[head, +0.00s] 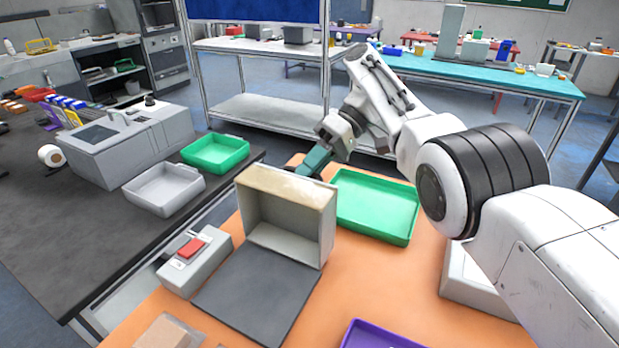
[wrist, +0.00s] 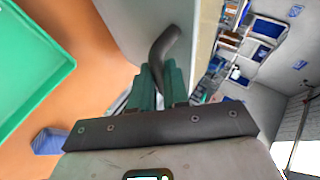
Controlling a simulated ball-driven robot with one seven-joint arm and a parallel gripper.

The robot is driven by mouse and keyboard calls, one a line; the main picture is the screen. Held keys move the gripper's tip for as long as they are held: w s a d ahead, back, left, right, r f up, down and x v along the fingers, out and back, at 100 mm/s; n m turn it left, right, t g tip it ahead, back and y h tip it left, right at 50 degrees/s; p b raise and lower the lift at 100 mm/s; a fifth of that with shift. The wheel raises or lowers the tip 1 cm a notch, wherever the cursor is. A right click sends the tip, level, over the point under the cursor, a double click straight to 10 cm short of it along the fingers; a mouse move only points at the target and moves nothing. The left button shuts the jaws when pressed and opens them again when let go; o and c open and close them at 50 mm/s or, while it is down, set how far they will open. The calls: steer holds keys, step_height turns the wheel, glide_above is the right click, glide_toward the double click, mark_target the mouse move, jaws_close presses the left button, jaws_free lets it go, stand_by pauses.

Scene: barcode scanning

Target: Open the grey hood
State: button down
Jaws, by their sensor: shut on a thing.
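The grey hood (head: 285,215) is a box-like cover in the middle of the orange table. It stands tipped up at the back of a dark flat plate (head: 255,292), its open hollow side facing me. In the wrist view, a pale panel of the hood (wrist: 130,22) carries a dark bent handle (wrist: 165,45). My gripper (head: 312,165) is behind the hood's top edge. In the wrist view, its green fingers (wrist: 162,82) are shut on the handle. The hood partly hides the fingertips in the head view.
A control box with a red switch (head: 190,249) stands left of the plate. A green tray (head: 372,236) lies right of the hood, a purple tray (head: 375,335) at the front. The dark bench (head: 85,245) on the left holds a grey machine and trays.

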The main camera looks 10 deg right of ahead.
steer(key=shift+s+f, duration=0.2)
steer(key=shift+f, duration=0.2)
steer(key=c, duration=1.1)
jaws_free()
steer(key=shift+d+r, duration=0.15)
steer(key=shift+c, duration=0.2)
steer(key=shift+w+r, duration=0.1)
steer(key=shift+r, duration=0.1)
